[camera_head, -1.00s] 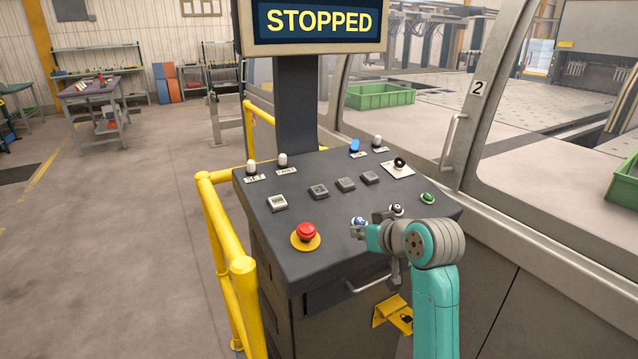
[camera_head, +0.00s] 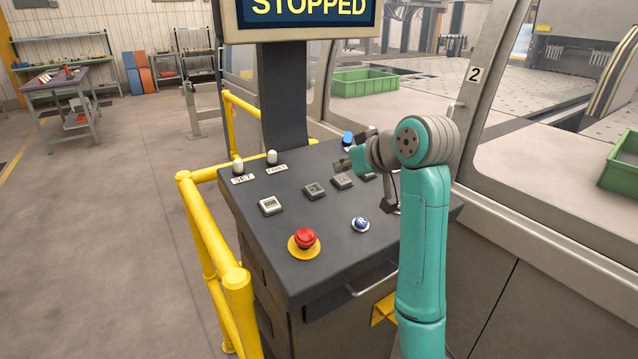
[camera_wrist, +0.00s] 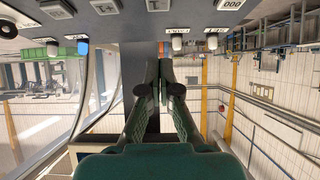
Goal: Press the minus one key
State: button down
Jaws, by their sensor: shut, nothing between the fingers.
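The control panel (camera_head: 330,235) slopes in front of me with a row of square grey keys: a left key (camera_head: 270,205), a second key (camera_head: 314,190), a third key (camera_head: 342,180) and one partly hidden behind my arm (camera_head: 368,176). My gripper (camera_head: 342,165) is shut and empty, and overlaps the panel's far part near the third key; I see no contact. In the wrist view my gripper (camera_wrist: 160,65) points away over the panel's far edge, with keys at the top border.
A red emergency button (camera_head: 305,238) and a blue round button (camera_head: 360,224) are on the near panel. White-capped switches (camera_head: 272,158) and a blue-capped switch (camera_head: 347,138) stand along the back. The STOPPED display (camera_head: 308,8) is above. A yellow rail (camera_head: 205,235) is left.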

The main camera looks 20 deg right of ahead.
send_over(312, 186)
jog(key=s+d, duration=0.1)
jog(key=s, duration=0.3)
notch_tip(312, 186, down, 5)
jog(key=shift+d+f, duration=0.1)
jog(key=shift+w+f, duration=0.15)
jog(key=shift+f, duration=0.45)
jog(key=shift+w+f, duration=0.15)
jog(key=shift+f, duration=0.45)
jog(key=shift+w+f, duration=0.2)
jog(key=shift+f, duration=0.6)
